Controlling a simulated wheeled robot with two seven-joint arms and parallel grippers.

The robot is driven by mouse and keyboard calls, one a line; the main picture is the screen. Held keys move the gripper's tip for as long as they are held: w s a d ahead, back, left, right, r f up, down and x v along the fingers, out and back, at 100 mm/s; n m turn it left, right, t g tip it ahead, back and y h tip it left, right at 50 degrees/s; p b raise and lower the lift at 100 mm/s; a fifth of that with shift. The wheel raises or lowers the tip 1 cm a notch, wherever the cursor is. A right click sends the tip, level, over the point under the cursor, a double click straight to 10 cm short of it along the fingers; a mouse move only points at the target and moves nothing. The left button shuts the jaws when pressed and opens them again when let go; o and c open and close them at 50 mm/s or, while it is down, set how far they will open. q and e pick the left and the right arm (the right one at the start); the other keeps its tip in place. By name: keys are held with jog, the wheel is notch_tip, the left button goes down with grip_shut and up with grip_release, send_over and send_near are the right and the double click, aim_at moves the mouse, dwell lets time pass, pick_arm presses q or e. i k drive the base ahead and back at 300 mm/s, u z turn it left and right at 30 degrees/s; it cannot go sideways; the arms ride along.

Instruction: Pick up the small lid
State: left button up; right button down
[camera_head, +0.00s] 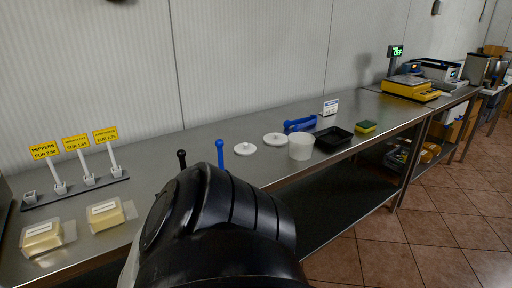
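Two round white lids lie on the steel counter. One lid (245,148) is at the left and looks slightly smaller, with a small knob on top. The other lid (275,139) lies to its right, close to a white tub (301,146). Both lids are apart from each other. A black link of my arm fills the bottom middle and hides part of the counter's front edge. Neither of my grippers shows in this view.
A blue-handled tool (220,152) and a black-handled one (182,159) stand left of the lids. A blue object (300,124), black tray (333,138) and sponge (365,127) are right. Wrapped yellow blocks (106,214) and price signs (76,143) are far left.

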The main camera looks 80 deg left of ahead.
aim_at(245, 149)
jog(key=u, duration=1.25)
jog(key=i, duration=1.6)
jog(key=u, duration=1.35)
